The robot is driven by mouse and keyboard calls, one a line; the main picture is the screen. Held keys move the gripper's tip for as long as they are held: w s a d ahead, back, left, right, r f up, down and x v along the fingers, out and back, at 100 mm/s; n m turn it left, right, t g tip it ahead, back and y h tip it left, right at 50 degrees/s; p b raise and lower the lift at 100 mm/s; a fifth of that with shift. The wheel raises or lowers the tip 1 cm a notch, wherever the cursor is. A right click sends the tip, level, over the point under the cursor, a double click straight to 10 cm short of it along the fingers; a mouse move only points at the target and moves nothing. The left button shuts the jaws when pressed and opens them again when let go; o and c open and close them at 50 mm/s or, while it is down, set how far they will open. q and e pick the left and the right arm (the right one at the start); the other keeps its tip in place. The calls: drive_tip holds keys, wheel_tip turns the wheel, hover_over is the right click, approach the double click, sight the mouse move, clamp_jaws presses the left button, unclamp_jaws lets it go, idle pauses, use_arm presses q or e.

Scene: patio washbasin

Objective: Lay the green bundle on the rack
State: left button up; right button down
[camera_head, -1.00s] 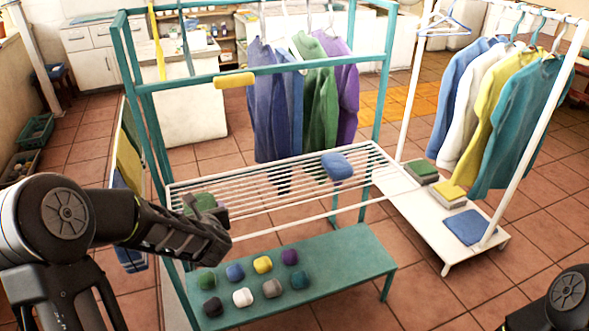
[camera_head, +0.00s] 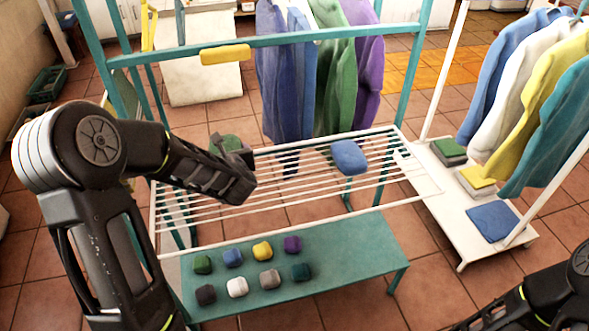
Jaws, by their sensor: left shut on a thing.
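My left gripper (camera_head: 240,165) is shut on a green bundle (camera_head: 228,142), which shows just behind the fingers and is partly hidden by them. The gripper and bundle are over the left part of the white wire rack (camera_head: 290,200). I cannot tell whether the bundle touches the bars. A blue bundle (camera_head: 349,157) lies on the right part of the rack. My right arm shows at the lower right corner, but its gripper is out of view.
A teal bench (camera_head: 350,250) below the rack carries several small coloured bundles (camera_head: 262,251). A teal frame with a yellow piece (camera_head: 225,54) on its bar surrounds the rack. Shirts hang behind and on the white clothes stand (camera_head: 545,200) at right. The rack's middle is clear.

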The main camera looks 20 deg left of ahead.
use_arm(q)
drive_tip(key=shift+w+f+p, duration=0.1)
drive_tip(key=shift+f+p, duration=0.25)
drive_tip(key=shift+f, duration=2.6)
wheel_tip(320, 180, down, 4)
drive_tip(key=shift+p, duration=0.35)
drive_tip(key=shift+f, duration=0.1)
drive_tip(key=shift+f+b, duration=0.2)
drive_tip(key=shift+b, duration=0.15)
drive_tip(key=o, duration=1.3)
drive_tip(key=shift+r, duration=0.1)
